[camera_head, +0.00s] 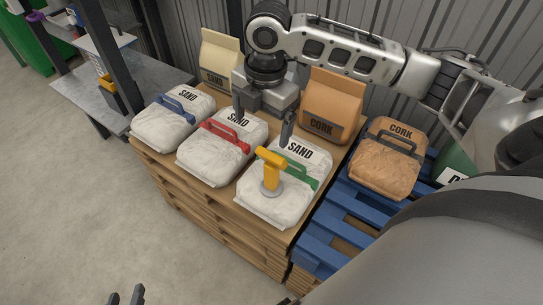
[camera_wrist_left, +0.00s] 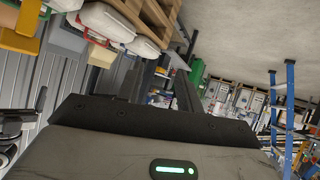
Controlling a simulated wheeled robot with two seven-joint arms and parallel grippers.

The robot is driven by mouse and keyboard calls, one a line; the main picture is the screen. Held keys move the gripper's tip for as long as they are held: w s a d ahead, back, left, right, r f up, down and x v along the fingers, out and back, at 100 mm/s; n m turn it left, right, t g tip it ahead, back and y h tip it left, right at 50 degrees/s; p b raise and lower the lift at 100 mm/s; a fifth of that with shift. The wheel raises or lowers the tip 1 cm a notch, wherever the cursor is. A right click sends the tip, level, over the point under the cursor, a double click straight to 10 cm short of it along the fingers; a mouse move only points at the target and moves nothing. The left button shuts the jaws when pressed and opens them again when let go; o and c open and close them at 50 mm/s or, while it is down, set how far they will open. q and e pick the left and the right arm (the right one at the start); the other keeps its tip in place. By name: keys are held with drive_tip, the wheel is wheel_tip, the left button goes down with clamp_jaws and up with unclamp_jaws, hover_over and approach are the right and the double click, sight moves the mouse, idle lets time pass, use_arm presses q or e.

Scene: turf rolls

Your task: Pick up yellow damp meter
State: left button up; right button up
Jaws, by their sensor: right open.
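The yellow damp meter (camera_head: 271,168) stands upright on the front white sand bag with the green handle (camera_head: 289,207). It has a yellow T-shaped top and a grey round base. My right gripper (camera_head: 263,125) is above and behind the meter, fingers pointing down, spread apart and empty. Its fingers overlap the rear parts of the sand bags in the picture. My left gripper (camera_head: 125,297) is low at the bottom edge of the head view, far from the meter. Its fingers also show in the left wrist view (camera_wrist_left: 160,88), apart with nothing between them.
Sand bags with red (camera_head: 219,157) and blue (camera_head: 169,126) handles lie beside it on the wooden pallet stack (camera_head: 204,216). Paper bags of sand (camera_head: 220,58) and cork (camera_head: 332,101) stand behind. A cork bag (camera_head: 384,167) lies on a blue pallet (camera_head: 347,213). Floor at left is clear.

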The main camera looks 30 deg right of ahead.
sight(273, 153)
drive_tip(key=shift+n+g+h, duration=0.3)
drive_tip(key=shift+n+h, duration=0.1)
drive_tip(key=f, duration=0.3)
drive_tip(key=d+f+b, duration=0.1)
drive_tip(key=f, duration=0.2)
drive_tip(key=d+f+b, duration=0.1)
drive_tip(key=f, duration=0.1)
drive_tip(key=shift+s+d+f, duration=0.15)
drive_tip(key=shift+s+f, duration=0.2)
drive_tip(key=shift+f, duration=0.05)
drive_tip(key=shift+w+f+b, duration=0.15)
drive_tip(key=shift+f+b, duration=0.05)
drive_tip(key=shift+f, duration=1.2)
drive_tip(key=shift+w+f+b, duration=0.1)
drive_tip(key=shift+f+b, duration=0.1)
drive_tip(key=shift+f, duration=1.15)
drive_tip(key=c, duration=1.4)
drive_tip(key=shift+o, duration=0.2)
drive_tip(key=shift+r, duration=0.1)
